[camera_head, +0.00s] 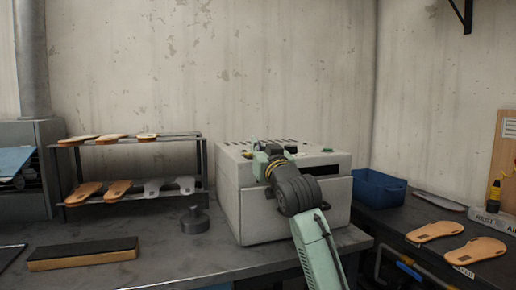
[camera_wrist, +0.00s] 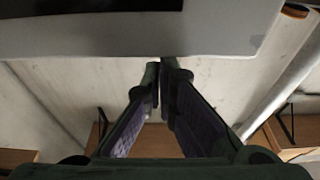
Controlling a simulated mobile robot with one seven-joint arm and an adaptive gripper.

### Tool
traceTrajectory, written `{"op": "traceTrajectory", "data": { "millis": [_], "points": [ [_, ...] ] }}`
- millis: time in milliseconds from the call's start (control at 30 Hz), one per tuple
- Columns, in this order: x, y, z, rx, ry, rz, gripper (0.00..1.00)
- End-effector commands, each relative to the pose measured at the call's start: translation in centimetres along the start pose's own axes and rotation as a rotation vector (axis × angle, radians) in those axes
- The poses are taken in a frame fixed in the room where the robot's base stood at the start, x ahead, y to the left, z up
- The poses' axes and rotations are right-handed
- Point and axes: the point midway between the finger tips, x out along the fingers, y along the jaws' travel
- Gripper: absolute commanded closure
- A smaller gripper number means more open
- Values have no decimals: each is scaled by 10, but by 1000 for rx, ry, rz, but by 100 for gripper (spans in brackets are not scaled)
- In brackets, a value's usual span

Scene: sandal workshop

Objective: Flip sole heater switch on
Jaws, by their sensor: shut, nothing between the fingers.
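The sole heater (camera_head: 237,205) is a pale box with dark slots along the back of its top, standing on the bench. My arm crosses in front of it, and my gripper (camera_head: 262,151) is at its top front, left of centre. In the wrist view my gripper (camera_wrist: 160,72) has its fingertips together and empty, close to the edge of a pale grey surface (camera_wrist: 220,35), likely the heater. I cannot tell whether they touch.
Left of the heater stand a dark weight (camera_head: 195,220) and a two-level rack (camera_head: 130,197) with soles. A block (camera_head: 83,254) lies at the bench front. A blue bin (camera_head: 379,188) stands right of the heater. Two sandal soles (camera_head: 435,232) (camera_head: 476,251) lie on the right bench.

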Motion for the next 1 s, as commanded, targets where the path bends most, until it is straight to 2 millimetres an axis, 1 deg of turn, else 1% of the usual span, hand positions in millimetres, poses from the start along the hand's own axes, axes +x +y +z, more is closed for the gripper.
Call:
{"op": "traceTrajectory", "data": {
  "millis": [33,167,267,600,1000],
  "points": [
    [-2,-1,9,4,15,-3,100],
    [-6,-1,19,5,73,-2,100],
    [-7,0,16,3,80,-1,100],
    [-6,0,23,3,66,0,100],
    [-5,0,25,4,63,0,100]
  ]
}}
